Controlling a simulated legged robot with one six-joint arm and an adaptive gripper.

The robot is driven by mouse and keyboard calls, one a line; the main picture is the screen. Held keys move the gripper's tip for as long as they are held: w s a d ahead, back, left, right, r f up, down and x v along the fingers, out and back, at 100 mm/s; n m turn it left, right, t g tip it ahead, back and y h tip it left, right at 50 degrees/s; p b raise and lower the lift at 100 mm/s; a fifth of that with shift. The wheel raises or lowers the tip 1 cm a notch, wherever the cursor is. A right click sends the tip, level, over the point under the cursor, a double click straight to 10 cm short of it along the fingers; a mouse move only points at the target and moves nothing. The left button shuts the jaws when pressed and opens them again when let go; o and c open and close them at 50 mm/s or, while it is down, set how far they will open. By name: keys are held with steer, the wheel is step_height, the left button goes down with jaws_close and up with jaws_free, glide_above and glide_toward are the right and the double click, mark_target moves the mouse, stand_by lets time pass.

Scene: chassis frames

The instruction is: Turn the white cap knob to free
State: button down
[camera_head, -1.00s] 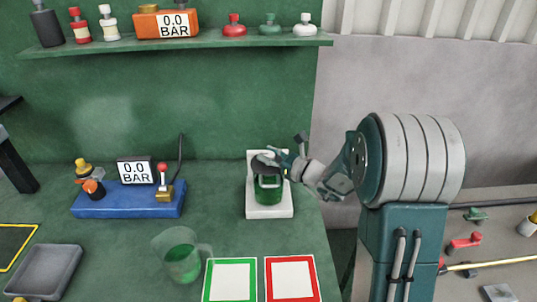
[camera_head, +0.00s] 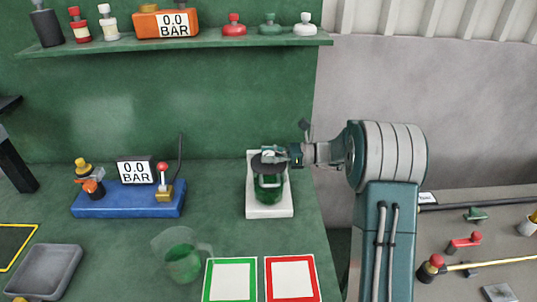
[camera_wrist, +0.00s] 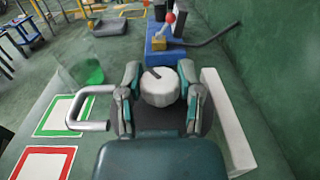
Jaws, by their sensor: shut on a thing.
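The white cap knob (camera_wrist: 160,90) is a ribbed white cylinder with a dark mark on its top, seen in the wrist view. My gripper (camera_wrist: 160,97) has a finger on either side of it and is shut on it. In the head view my gripper (camera_head: 272,156) reaches in from the right over a green transparent vessel (camera_head: 268,190) on a white stand (camera_head: 269,212). There the fingers largely hide the knob.
A blue base (camera_head: 128,199) with a gauge reading 0.0 BAR (camera_head: 135,170) and a red-topped lever (camera_head: 162,178) stands to the left. A clear jug with green liquid (camera_head: 182,262) and green-framed (camera_head: 209,281) and red-framed (camera_head: 270,285) squares lie in front.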

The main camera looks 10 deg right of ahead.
steer(key=shift+n+g, duration=1.1)
steer(key=shift+g, duration=0.6)
steer(key=shift+n+g, duration=1.1)
steer(key=shift+g, duration=0.9)
steer(key=shift+c, duration=1.3)
jaws_free()
steer(key=shift+w, duration=0.1)
steer(key=shift+t, duration=0.4)
